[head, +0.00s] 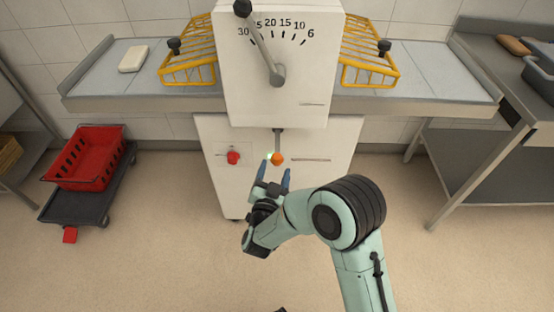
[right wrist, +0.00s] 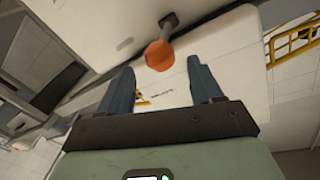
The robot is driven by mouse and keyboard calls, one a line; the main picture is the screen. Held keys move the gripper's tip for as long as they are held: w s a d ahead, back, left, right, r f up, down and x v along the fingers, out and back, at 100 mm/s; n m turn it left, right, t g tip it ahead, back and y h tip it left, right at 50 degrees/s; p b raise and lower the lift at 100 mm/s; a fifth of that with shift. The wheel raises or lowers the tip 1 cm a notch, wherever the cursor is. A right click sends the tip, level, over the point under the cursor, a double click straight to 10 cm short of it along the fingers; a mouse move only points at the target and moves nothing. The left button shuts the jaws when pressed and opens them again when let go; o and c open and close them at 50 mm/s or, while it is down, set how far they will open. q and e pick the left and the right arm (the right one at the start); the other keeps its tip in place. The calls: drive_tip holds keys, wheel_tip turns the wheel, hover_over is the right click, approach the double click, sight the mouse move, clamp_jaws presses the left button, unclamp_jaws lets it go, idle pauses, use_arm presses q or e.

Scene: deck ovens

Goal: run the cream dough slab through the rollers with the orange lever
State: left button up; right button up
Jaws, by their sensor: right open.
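The cream dough slab (head: 132,58) lies flat on the left belt (head: 100,75) of the dough sheeter (head: 300,75), left of the yellow guard. The orange lever (head: 277,159) hangs from a short stem under the machine's head; its round knob also shows in the right wrist view (right wrist: 160,55). My right gripper (head: 276,171) is just in front of the knob, fingers pointing at it. In the right wrist view its open fingers (right wrist: 160,72) stand on either side of the knob's line, empty. The rollers are hidden inside the machine. My left gripper is not in view.
Yellow wire guards (head: 188,55) (head: 370,55) flank the head. A dial with a long black-knobbed handle (head: 262,45) is on the front. A red button (head: 233,158) sits left of the lever. A red crate (head: 85,155) on a dolly stands left; a steel table (head: 490,130) right.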

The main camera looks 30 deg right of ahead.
sight(276, 164)
drive_tip(key=x, duration=0.5)
drive_tip(key=shift+w+d, duration=0.1)
drive_tip(key=shift+w, duration=0.05)
